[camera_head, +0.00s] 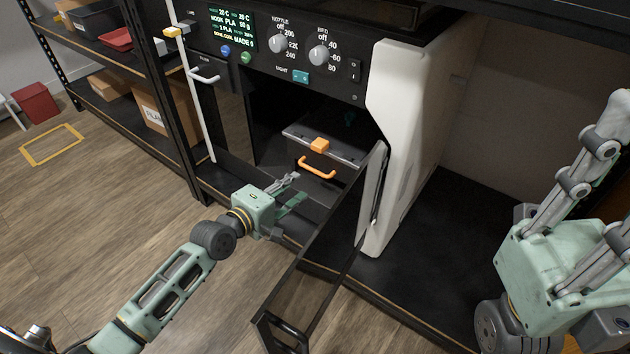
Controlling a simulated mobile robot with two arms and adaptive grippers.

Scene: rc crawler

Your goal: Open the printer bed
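The printer (410,120) has a white shell and a dark front panel with knobs. Its dark front door (325,255) is swung open toward me, hinged at the right. Inside, the printer bed (350,155) is a dark tray with an orange clip on its front edge and an orange handle (317,167) below. My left gripper (292,192) is in front of the opening, left of the door and below the handle. Its fingers look apart and empty, not touching the handle. My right gripper (600,165) is at the right edge, partly cut off, away from the printer.
A second, closed compartment with a white handle (204,75) is left of the opening. Shelves with boxes (155,108) stand at the left, and a red bin (38,103) is on the floor. The open door bounds the space right of my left gripper. The black shelf right of the printer is clear.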

